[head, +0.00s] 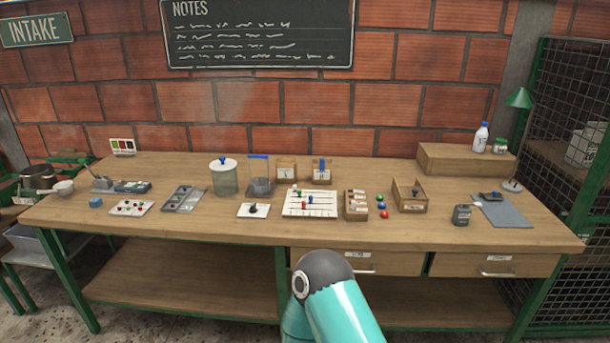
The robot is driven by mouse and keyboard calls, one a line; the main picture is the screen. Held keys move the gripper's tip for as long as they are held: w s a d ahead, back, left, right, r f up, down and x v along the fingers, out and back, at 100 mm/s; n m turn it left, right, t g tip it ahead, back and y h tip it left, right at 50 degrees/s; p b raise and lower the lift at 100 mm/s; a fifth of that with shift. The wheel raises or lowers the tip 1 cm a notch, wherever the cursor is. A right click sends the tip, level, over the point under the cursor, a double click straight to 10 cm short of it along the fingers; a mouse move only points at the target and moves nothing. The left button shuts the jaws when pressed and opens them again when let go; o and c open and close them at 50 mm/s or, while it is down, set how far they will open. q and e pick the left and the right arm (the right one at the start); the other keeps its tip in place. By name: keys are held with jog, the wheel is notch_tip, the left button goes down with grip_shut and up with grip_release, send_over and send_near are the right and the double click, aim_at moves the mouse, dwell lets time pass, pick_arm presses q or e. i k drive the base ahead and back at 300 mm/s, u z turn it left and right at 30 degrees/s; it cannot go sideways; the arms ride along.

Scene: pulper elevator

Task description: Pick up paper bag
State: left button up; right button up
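I cannot make out a paper bag anywhere in the head view. A teal and grey link of one of my arms rises at the bottom middle, in front of the workbench. Neither of my grippers shows, so I cannot see their fingers or whether they hold anything.
A long wooden workbench (330,232) carries a lidded jar (224,180), a white board with coloured pegs (310,204), an open wooden box (409,198) and a dark canister (461,215). A bottle (481,138) stands on a raised wooden block (450,160). The lower shelf (190,285) looks clear.

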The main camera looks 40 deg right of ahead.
aim_at(286, 169)
jog(key=z, duration=0.5)
jog(key=i, duration=0.45)
jog(key=z, duration=0.15)
